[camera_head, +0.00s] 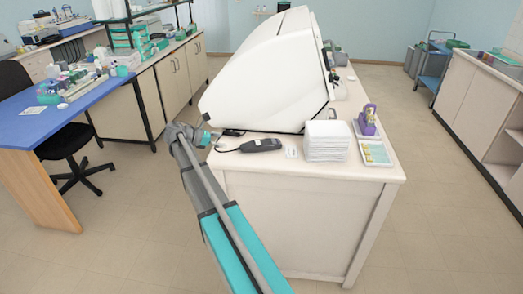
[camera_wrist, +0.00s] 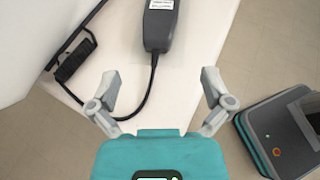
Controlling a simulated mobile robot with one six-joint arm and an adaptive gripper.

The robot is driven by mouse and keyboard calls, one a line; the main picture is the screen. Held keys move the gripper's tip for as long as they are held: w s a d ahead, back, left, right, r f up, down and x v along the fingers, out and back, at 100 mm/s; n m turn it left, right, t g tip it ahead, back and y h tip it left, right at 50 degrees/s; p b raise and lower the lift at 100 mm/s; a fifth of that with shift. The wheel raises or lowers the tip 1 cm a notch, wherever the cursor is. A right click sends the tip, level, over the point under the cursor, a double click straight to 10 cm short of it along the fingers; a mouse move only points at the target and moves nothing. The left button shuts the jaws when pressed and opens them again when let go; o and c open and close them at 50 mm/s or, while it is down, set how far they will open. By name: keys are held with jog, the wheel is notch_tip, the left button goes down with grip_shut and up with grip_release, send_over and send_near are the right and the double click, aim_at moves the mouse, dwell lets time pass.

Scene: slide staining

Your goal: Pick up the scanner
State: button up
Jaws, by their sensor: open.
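The scanner (camera_head: 262,145) is a dark grey handheld device with a white label. It lies flat on the white bench top (camera_head: 228,160), near the front edge, left of a white stack. In the wrist view the scanner (camera_wrist: 160,26) is at the top centre, its far end cut off by the frame. A black cable (camera_wrist: 145,98) leaves its near end and curves to the left. My gripper (camera_wrist: 161,78) is open and empty, its two fingers apart. The scanner lies ahead of the fingertips, apart from them. In the head view my gripper (camera_head: 204,138) is at the bench's left corner, left of the scanner.
A large white machine (camera_head: 262,75) stands just behind the scanner. A white stack (camera_head: 327,141), a purple holder (camera_head: 367,122) and a tray (camera_head: 375,153) are to the right. A black piece (camera_wrist: 75,60) lies left of the scanner in the wrist view. Floor is clear before the bench.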

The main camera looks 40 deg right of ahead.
aim_at(249, 145)
jog(key=shift+d, duration=0.1)
dwell(0.3)
jog(key=shift+b+x, duration=1.65)
jog(key=shift+x, duration=2.6)
jog(key=shift+d, duration=0.1)
jog(key=b+x, duration=0.2)
jog(key=x, duration=0.1)
jog(key=shift+s+d+f, duration=0.1)
jog(key=shift+s+f, duration=0.1)
jog(key=shift+f, duration=0.15)
jog(key=shift+s+d+f, duration=0.2)
jog(key=shift+s+d, duration=0.05)
jog(key=shift+d, duration=0.4)
